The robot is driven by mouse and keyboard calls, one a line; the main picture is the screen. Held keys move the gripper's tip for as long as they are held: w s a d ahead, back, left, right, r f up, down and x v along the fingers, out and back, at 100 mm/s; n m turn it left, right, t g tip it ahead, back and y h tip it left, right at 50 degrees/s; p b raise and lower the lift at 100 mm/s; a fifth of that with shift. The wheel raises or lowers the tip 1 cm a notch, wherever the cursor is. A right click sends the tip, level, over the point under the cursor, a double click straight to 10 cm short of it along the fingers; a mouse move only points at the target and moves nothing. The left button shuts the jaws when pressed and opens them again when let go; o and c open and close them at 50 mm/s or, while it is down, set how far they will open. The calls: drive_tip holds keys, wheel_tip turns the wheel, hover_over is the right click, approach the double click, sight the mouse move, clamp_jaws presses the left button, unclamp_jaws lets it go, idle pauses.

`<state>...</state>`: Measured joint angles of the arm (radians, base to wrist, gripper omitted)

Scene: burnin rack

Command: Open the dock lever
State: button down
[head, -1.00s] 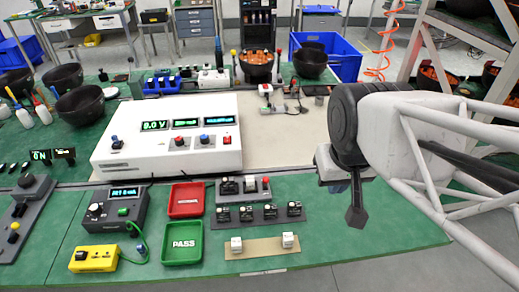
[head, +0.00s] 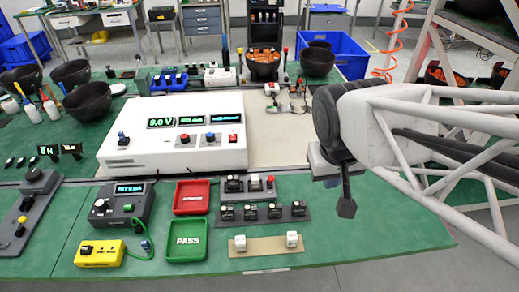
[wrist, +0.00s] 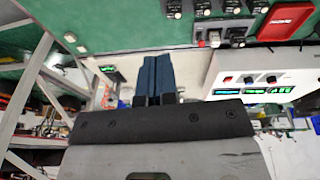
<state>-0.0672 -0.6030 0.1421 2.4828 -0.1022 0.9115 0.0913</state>
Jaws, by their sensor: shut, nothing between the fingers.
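My gripper (head: 346,208) is shut and empty, pointing down above the right part of the green bench. Its dark blue fingers lie together in the wrist view (wrist: 155,80). A grey dock-like block (head: 247,187) with dark sockets and a small red part (head: 270,182) sits left of my gripper, well apart from it. I cannot tell for sure which part is the dock lever. Another small unit with a red top (head: 271,88) and a grey fixture stands farther back on the beige mat. I cannot make out a lever's position on either.
A plate with several dark modules (head: 262,214) and a tan strip with two white blocks (head: 267,245) lie left of my gripper. Red (head: 191,197) and green PASS (head: 187,240) trays and a white console (head: 172,155) are farther left. Green bench right of the modules is clear.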

sight(270, 181)
drive_tip(key=w+a+f+n+h, duration=0.1)
drive_tip(key=w+a+f+n, duration=0.1)
drive_tip(key=w+a+f, duration=0.4)
drive_tip(key=w+a+f+n+t+h, duration=0.1)
drive_tip(key=w+a+f+n, duration=0.1)
drive_tip(key=w+a+f, duration=0.4)
drive_tip(key=a+f, duration=0.1)
drive_tip(key=a, duration=0.3)
drive_tip(key=shift+a+n, duration=0.15)
drive_tip(key=shift+n, duration=0.25)
drive_tip(key=shift+w+f, duration=0.1)
drive_tip(key=shift+f, duration=0.05)
drive_tip(key=x, duration=1)
drive_tip(key=shift+w+d, duration=0.15)
drive_tip(key=shift+d, duration=0.1)
drive_tip(key=shift+w+d+r, duration=0.3)
drive_tip(key=shift+w+d, duration=0.25)
drive_tip(key=shift+w, duration=0.05)
drive_tip(key=shift+w+d+r, duration=0.2)
drive_tip(key=shift+w+d, duration=0.6)
